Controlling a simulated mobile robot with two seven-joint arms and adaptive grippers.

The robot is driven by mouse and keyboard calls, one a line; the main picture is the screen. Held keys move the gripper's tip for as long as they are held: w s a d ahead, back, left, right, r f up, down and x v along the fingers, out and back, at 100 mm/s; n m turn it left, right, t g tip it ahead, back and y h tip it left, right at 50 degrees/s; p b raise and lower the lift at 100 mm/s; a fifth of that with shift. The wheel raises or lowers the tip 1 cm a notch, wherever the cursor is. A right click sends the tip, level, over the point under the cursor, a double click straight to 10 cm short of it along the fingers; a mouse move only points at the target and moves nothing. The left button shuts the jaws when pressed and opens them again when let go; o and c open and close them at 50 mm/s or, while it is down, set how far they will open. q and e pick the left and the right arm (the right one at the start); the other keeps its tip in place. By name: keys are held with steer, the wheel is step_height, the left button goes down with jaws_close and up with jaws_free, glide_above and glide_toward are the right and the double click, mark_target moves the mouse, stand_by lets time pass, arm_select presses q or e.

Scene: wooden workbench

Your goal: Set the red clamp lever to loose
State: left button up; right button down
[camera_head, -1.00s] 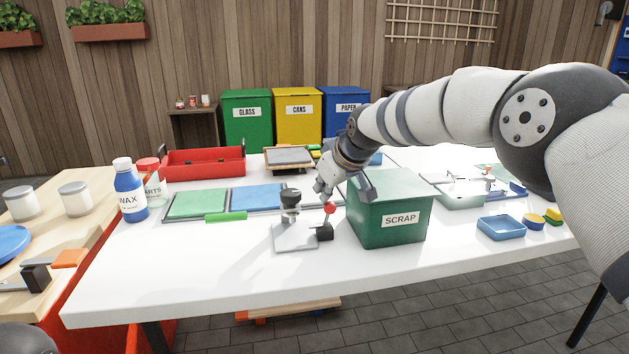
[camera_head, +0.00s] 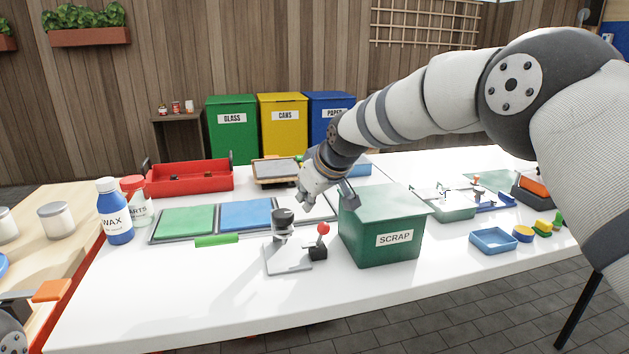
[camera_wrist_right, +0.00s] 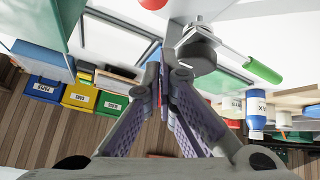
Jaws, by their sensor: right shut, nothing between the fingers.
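The red clamp lever (camera_head: 323,228) has a red ball on a short stem above a black block (camera_head: 317,252). It stands nearly upright, leaning slightly right, beside a grey plate (camera_head: 287,262) with a dark round clamp head (camera_head: 283,218). My right gripper (camera_head: 304,197) is above and behind the lever, apart from it, shut and empty. The red ball (camera_wrist_right: 153,3) is cut off at that view's top edge. My left gripper is not in view.
A green SCRAP bin (camera_head: 380,230) stands close right of the lever, under my right forearm. A green bar (camera_head: 217,240) and a green and blue tray (camera_head: 186,223) lie to the left. The white table front (camera_head: 190,300) is clear.

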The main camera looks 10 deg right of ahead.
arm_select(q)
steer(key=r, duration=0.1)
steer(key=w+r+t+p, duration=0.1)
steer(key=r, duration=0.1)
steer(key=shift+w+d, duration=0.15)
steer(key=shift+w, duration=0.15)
arm_select(e)
steer(key=s+d+r, duration=0.1)
steer(key=s+r, duration=0.4)
steer(key=s, duration=0.2)
steer(key=shift+s+d, duration=0.3)
steer(key=shift+d, duration=0.05)
